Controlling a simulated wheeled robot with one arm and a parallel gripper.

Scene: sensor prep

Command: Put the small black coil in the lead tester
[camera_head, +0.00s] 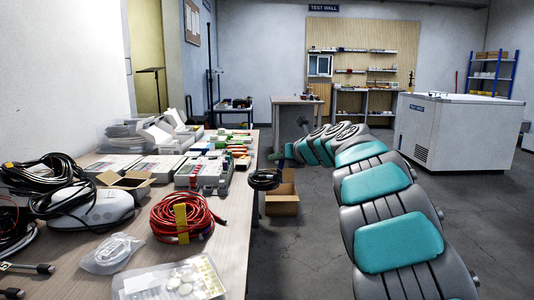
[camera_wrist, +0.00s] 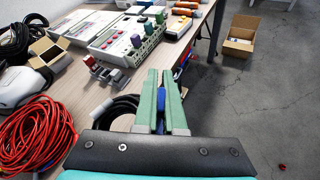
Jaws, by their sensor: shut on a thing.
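The small black coil (camera_head: 264,180) hangs from my gripper (camera_head: 277,157) in the head view, at the right edge of the table (camera_head: 235,215). In the wrist view my gripper (camera_wrist: 161,80) has its green fingers close together with something blue between them. The black coil (camera_wrist: 118,108) shows to their left, partly hidden by the fingers and wrist. A white instrument with coloured knobs (camera_head: 204,172), which looks like the lead tester, stands on the table left of the coil. It also shows ahead in the wrist view (camera_wrist: 125,42), with metal clips at its near side.
A red cable coil (camera_head: 186,217), bagged parts (camera_head: 112,253) and larger black cables (camera_head: 55,175) crowd the near table. A small open carton (camera_head: 126,181) stands beside other white instruments (camera_head: 112,165). An open cardboard box (camera_head: 282,203) sits on the floor right of the table.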

